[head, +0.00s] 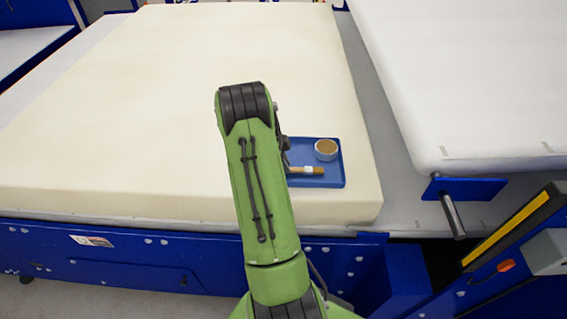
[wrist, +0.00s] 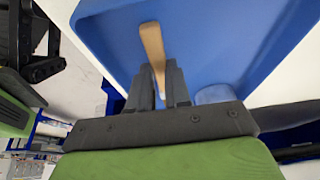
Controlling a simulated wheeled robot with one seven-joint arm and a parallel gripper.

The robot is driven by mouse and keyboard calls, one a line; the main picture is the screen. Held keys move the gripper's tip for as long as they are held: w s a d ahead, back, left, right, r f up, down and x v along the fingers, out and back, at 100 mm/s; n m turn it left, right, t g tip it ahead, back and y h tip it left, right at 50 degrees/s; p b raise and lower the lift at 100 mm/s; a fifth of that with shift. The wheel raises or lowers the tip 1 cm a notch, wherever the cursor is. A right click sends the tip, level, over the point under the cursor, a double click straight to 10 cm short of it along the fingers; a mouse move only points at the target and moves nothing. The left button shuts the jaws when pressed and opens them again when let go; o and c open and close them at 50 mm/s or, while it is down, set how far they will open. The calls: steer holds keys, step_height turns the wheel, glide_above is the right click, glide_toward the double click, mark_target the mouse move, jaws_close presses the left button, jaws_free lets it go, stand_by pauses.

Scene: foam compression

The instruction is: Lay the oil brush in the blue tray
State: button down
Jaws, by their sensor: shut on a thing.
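The oil brush (head: 303,170) shows in the head view just right of my arm, over the front part of the blue tray (head: 336,176). Its light wooden handle (wrist: 152,45) shows in the wrist view, running up from between my fingers. My gripper (wrist: 160,78) is shut on the brush, with the blue tray (wrist: 220,45) behind it. In the head view my arm hides the gripper. I cannot tell whether the brush touches the tray floor.
A round white cup (head: 326,150) with brown contents stands in the tray's back right part. The tray lies on a large cream foam block (head: 180,100), near its front right corner. A white slab (head: 470,80) lies to the right, across a gap.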

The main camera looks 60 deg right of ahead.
steer(key=shift+r, duration=0.2)
steer(key=shift+f+b, duration=0.6)
steer(key=c, duration=1)
jaws_free()
steer(key=p+v, duration=0.2)
steer(key=v, duration=1.3)
steer(key=shift+w+r, duration=0.1)
steer(key=shift+r, duration=0.25)
